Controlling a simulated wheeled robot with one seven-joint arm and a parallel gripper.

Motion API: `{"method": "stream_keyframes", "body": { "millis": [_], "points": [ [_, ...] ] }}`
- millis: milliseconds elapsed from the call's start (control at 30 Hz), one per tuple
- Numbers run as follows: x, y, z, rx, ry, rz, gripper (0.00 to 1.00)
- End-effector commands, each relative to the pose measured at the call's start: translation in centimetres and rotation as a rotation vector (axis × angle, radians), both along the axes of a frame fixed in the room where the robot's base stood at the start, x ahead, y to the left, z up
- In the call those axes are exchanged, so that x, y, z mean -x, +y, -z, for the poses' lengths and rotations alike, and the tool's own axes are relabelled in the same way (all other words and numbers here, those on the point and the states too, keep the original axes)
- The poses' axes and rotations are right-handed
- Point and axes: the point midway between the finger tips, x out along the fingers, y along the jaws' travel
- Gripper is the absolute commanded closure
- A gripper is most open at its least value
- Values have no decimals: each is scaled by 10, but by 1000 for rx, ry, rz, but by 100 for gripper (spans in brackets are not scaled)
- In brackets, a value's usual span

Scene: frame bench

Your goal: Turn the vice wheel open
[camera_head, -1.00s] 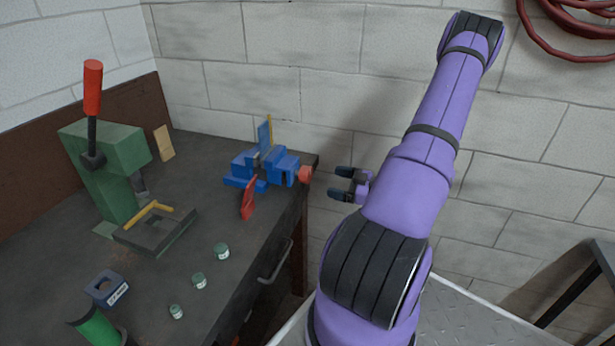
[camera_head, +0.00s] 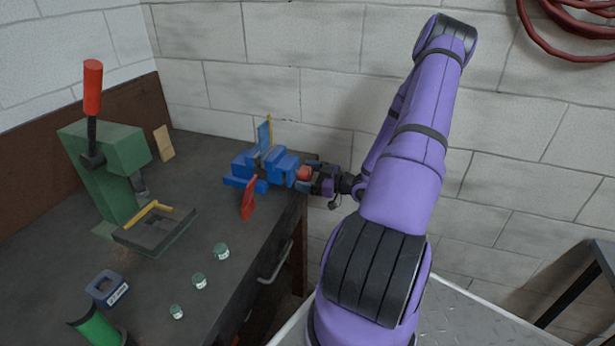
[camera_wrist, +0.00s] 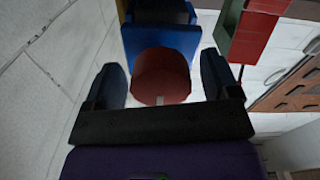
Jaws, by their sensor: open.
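The blue vice (camera_head: 260,165) stands at the far right corner of the bench. Its red wheel (camera_head: 304,173) is on its right end, facing my arm. My gripper (camera_head: 306,174) is open, with its two dark fingers on either side of the wheel. In the wrist view the red wheel (camera_wrist: 161,77) lies between the open fingers of my gripper (camera_wrist: 163,80), with a visible gap at the right finger. The blue vice body (camera_wrist: 162,42) shows just beyond it. Whether a finger touches the wheel I cannot tell.
A red flat piece (camera_head: 249,198) stands at the bench edge in front of the vice. A green press (camera_head: 115,165) with a red-handled lever is at the left. Several small green-labelled jars (camera_head: 221,251) stand near the front edge. A block wall (camera_head: 330,100) is close behind.

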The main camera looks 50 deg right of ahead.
Motion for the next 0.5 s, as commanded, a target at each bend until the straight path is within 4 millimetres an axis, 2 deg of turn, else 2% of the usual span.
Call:
{"method": "stream_keyframes", "body": {
  "millis": [33, 200, 233, 500],
  "points": [
    [0, 0, 0, 0, 0, 0, 25],
    [0, 0, 0, 0, 0, 0, 64],
    [0, 0, 0, 0, 0, 0, 68],
    [0, 0, 0, 21, -7, 0, 68]
  ]
}}
